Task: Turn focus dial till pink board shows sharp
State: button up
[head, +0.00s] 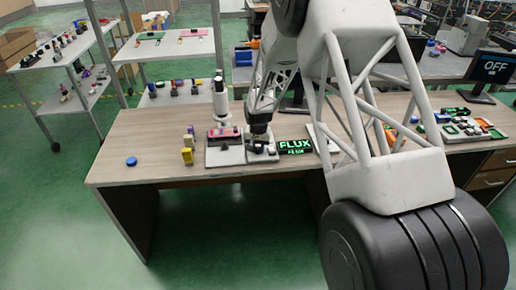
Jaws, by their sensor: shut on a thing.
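A pink board (224,132) lies on the stage of a white microscope-like stand (220,100) on the desk. My gripper (259,140) reaches down just right of the stand, above a pale base plate (240,158). It is shut on the focus dial, which is small, dark and mostly hidden by the fingers. How sharp the board's picture is cannot be told at this size.
Yellow blocks (188,156) and a blue disc (131,161) stand left on the desk (150,140). A monitor reading "OFF" (493,68) and trays of coloured parts (470,130) are at the right. The desk's front left is mostly clear.

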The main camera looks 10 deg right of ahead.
aim_at(258, 148)
dwell(0.3)
jog(key=o, duration=0.9)
jog(key=shift+r, duration=0.1)
jog(key=shift+r, duration=3.8)
